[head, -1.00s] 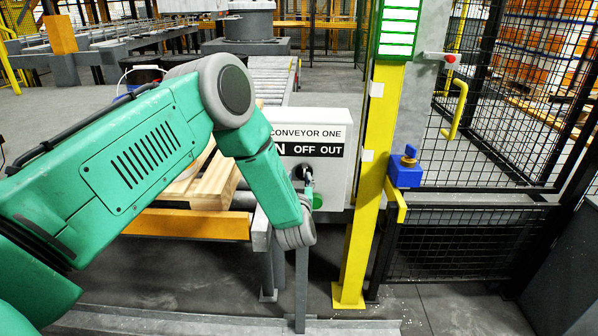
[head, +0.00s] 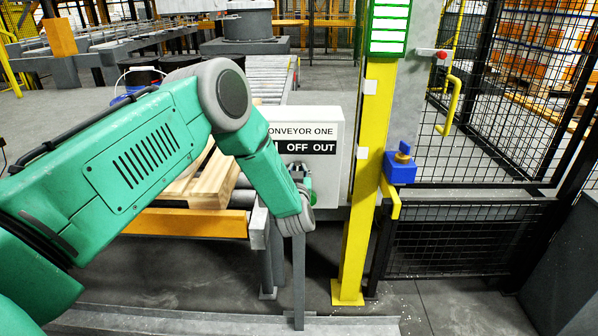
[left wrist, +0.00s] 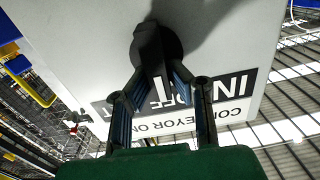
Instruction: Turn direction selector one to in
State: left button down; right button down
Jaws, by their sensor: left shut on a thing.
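The white control box (head: 325,175) carries a label reading CONVEYOR ONE, with OFF and OUT readable in the head view. My left arm covers the IN side there. The direction selector (left wrist: 157,42) is a dark round knob on the box face, seen in the left wrist view, where the label appears upside down. My left gripper (left wrist: 163,78) is shut on the selector's handle, with a finger on each side of it. In the head view the left gripper (head: 301,175) is largely hidden behind my wrist. The selector's exact angle is hard to tell. My right gripper is out of view.
A yellow post (head: 358,220) stands just right of the box. A blue switch unit (head: 401,168) and mesh fence (head: 470,240) lie beyond it. A wooden pallet (head: 213,185) sits on the conveyor behind my arm. Dark pails (head: 140,78) stand farther back.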

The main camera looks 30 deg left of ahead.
pick_arm(q)
jog(key=shift+d+f, duration=0.1)
jog(key=shift+d, duration=0.05)
jog(key=shift+s+a+f+n+b, duration=0.2)
jog(key=shift+a+n+b, duration=0.25)
jog(key=shift+n+b, duration=0.55)
jog(key=n+b, duration=0.1)
jog(key=n, duration=0.1)
jog(key=shift+s+n+b, duration=0.1)
jog(key=shift+n+b, duration=0.2)
jog(key=shift+s+a+f+n+b, duration=0.1)
jog(key=shift+a+n+b, duration=0.05)
jog(key=shift+n+b, duration=0.85)
jog(key=shift+s+a+f+n+b, duration=0.1)
jog(key=shift+n+b, duration=0.55)
jog(key=shift+n, duration=0.55)
